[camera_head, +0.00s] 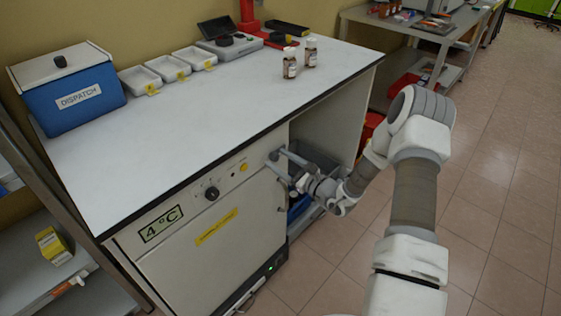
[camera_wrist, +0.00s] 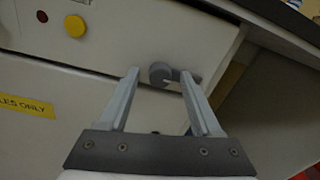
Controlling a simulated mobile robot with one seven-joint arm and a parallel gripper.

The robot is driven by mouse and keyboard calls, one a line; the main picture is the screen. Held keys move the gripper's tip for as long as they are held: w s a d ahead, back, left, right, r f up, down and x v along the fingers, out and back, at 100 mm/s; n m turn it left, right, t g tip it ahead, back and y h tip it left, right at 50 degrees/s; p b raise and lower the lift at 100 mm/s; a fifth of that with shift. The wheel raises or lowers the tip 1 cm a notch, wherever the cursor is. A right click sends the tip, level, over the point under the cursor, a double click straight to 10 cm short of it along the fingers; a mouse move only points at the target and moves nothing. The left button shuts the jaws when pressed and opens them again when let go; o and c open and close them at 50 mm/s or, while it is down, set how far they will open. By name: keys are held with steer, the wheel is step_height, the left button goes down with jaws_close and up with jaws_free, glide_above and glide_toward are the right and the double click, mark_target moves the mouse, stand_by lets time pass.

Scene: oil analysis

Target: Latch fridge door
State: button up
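The fridge (camera_head: 180,275) is the white cabinet under the bench, with a "4 °C" label on its upper front panel. Its door looks shut or nearly shut; I cannot tell whether a small gap remains. A yellow label (camera_wrist: 27,106) is on the door. The grey latch (camera_wrist: 162,73), a round hub with a short lever pointing right, sits near the seam at the upper right of the front. My gripper (camera_head: 277,163) is at this corner; in the wrist view its fingers (camera_wrist: 160,76) are apart, with the hub between the tips. Contact is unclear.
A dial (camera_head: 211,192) and a yellow button (camera_wrist: 75,26) are on the panel left of the latch. The bench top (camera_head: 200,120) overhangs above. Right of the fridge is an open bay with a grey bin (camera_head: 318,160). Floor in front is clear.

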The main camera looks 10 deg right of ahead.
jaws_close()
steer(key=shift+d+m+p, duration=0.1)
steer(key=shift+m+p, duration=0.2)
steer(key=shift+m, duration=0.1)
steer(key=m+p, duration=0.2)
steer(key=m, duration=0.1)
steer(key=shift+r+m, duration=0.1)
steer(key=shift+m, duration=0.3)
steer(key=m+p, duration=0.2)
steer(key=m, duration=0.2)
steer(key=shift+p, duration=0.4)
steer(key=m+p, duration=0.2)
steer(key=m, duration=0.2)
steer(key=shift+m+g, duration=0.3)
steer(key=m+p, duration=0.1)
steer(key=m, duration=0.3)
